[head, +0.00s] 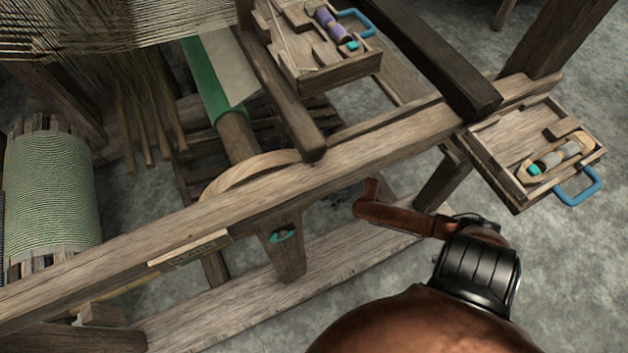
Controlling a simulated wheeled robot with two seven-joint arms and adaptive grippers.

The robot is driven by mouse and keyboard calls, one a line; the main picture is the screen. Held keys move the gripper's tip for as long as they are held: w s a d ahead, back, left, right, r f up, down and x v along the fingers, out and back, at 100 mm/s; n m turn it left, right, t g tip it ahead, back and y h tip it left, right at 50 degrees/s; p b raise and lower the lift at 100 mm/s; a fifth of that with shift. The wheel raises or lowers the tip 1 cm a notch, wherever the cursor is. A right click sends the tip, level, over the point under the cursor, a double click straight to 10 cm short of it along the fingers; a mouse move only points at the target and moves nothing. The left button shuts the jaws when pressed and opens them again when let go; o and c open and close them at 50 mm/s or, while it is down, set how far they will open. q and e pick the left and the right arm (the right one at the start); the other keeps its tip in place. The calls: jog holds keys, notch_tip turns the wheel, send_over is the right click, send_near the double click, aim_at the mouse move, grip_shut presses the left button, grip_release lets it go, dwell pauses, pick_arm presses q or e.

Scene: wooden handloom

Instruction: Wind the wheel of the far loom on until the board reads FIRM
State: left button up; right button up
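A round wooden wheel (250,172) stands at the end of the loom's green roller (208,85), and the long front beam hides its lower part. A small board (190,254) with dark letters hangs on the beam's near side; the lettering is too small and slanted to read surely. A tapered wooden piece (287,258) with a teal oval mark (283,234) hangs below the beam. My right gripper (368,200) shows as a brown, side-on shape on the near side of the beam, right of the tapered piece and apart from it. Its finger opening is hidden. My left gripper is out of view.
The long wooden beam (375,150) crosses the view. A tray with a blue handle (578,187) holds a shuttle at the right; another tray (330,72) stands at the top. A wound warp roll (50,195) is at the left. Bare floor (590,270) lies at the right.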

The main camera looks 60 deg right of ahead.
grip_shut()
dwell(0.5)
